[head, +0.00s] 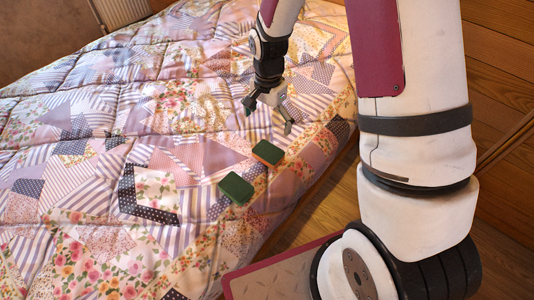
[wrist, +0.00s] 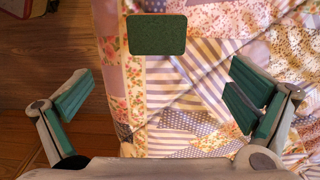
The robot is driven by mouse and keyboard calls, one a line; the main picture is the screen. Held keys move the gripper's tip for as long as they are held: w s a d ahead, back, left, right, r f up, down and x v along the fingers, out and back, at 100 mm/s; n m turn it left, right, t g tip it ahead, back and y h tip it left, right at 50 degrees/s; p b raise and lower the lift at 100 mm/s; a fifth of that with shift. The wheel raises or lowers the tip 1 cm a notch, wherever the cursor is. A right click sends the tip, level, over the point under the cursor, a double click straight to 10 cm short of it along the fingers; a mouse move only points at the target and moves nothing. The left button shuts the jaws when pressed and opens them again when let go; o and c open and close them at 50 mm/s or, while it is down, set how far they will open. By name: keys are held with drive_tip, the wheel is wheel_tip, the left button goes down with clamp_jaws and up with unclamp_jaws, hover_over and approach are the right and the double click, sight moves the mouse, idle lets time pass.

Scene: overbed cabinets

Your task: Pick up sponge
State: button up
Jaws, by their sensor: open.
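Two sponges lie flat on the quilted bed in the head view. One sponge (head: 268,153) has a dark green top and an orange side. The other sponge (head: 236,188) shows a dark green top and lies closer to the camera. One green-topped sponge (wrist: 156,34) shows at the top middle of the wrist view; I cannot tell which of the two it is. My gripper (head: 268,116) is open and empty above the bed, beyond the sponges in the head view. In the wrist view its spread fingers (wrist: 158,92) have only quilt between them, and the sponge lies ahead of them.
The patchwork quilt (head: 100,170) covers the wide bed, with clear space left of the sponges. The bed's edge runs close to the right of the sponges, with wooden floor (head: 322,210) beyond it. Wooden panelling (head: 505,70) stands at the right. A radiator (head: 120,10) is at the upper left.

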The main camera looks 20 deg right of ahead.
drive_tip(key=b, duration=0.2)
hover_over(268, 151)
drive_tip(key=f, duration=0.7)
drive_tip(key=shift+w+d+f, duration=0.15)
drive_tip(key=shift+w+f, duration=0.1)
drive_tip(key=shift+f, duration=0.05)
drive_tip(key=shift+s+f+b, duration=0.15)
drive_tip(key=shift+f+b, duration=0.4)
drive_tip(key=shift+f, duration=0.8)
drive_tip(key=shift+s+f+b, duration=0.15)
drive_tip(key=shift+f+b, duration=0.35)
drive_tip(key=shift+f, duration=0.85)
drive_tip(key=c, duration=0.7)
